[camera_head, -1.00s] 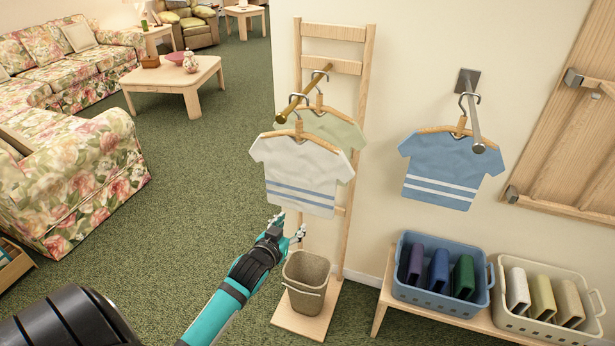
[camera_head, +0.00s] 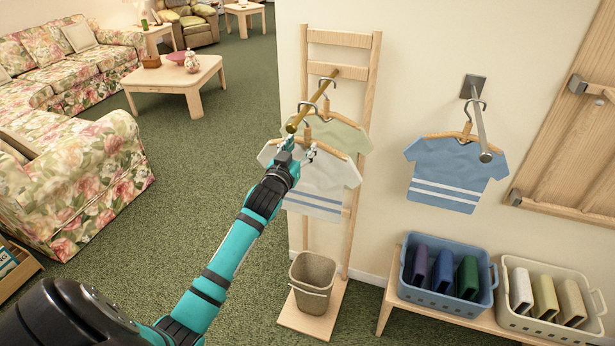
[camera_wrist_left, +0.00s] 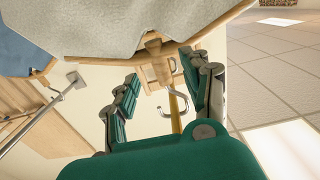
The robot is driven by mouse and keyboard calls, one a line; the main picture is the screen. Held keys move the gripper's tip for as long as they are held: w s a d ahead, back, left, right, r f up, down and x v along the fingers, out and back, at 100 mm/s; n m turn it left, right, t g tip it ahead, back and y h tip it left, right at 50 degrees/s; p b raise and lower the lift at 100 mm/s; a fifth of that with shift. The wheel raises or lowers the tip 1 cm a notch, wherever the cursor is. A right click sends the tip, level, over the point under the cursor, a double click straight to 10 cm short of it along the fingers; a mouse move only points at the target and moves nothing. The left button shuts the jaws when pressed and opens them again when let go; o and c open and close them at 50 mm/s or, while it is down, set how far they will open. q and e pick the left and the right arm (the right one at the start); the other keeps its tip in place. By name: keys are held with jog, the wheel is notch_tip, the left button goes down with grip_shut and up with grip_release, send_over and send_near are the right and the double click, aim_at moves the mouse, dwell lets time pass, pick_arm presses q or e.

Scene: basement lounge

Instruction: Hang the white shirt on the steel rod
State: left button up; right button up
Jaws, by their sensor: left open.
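The white shirt (camera_head: 325,187) with blue stripes hangs on a wooden hanger from the brass-coloured rod (camera_head: 308,111) of the wooden rack. The steel rod (camera_head: 479,126) is on the wall to the right, with a blue shirt (camera_head: 455,172) hanging from it. My left gripper (camera_head: 300,150) is open at the top of the white shirt and hides part of its hanger. In the left wrist view, the fingers (camera_wrist_left: 160,70) are spread on either side of the hanger's neck and metal hook (camera_wrist_left: 176,104). Contact cannot be told. My right gripper is not in view.
A pale green shirt (camera_head: 343,136) hangs behind the white one. A bin (camera_head: 312,282) stands on the rack's base. A bench below the steel rod holds a blue basket (camera_head: 440,293) and a cream basket (camera_head: 550,326). The wall between the two rods is clear.

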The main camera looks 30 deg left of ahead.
aim_at(306, 138)
pick_arm(q)
jog(key=shift+w+a+r+p, duration=0.15)
jog(key=shift+w+p, duration=0.15)
jog(key=shift+w, duration=0.25)
jog(key=p+x, duration=0.1)
jog(key=x, duration=0.3)
jog(key=shift+w+p, duration=0.25)
jog(key=shift+p, duration=0.05)
jog(key=shift+s, duration=0.1)
jog(key=shift+c, duration=0.5)
grip_shut()
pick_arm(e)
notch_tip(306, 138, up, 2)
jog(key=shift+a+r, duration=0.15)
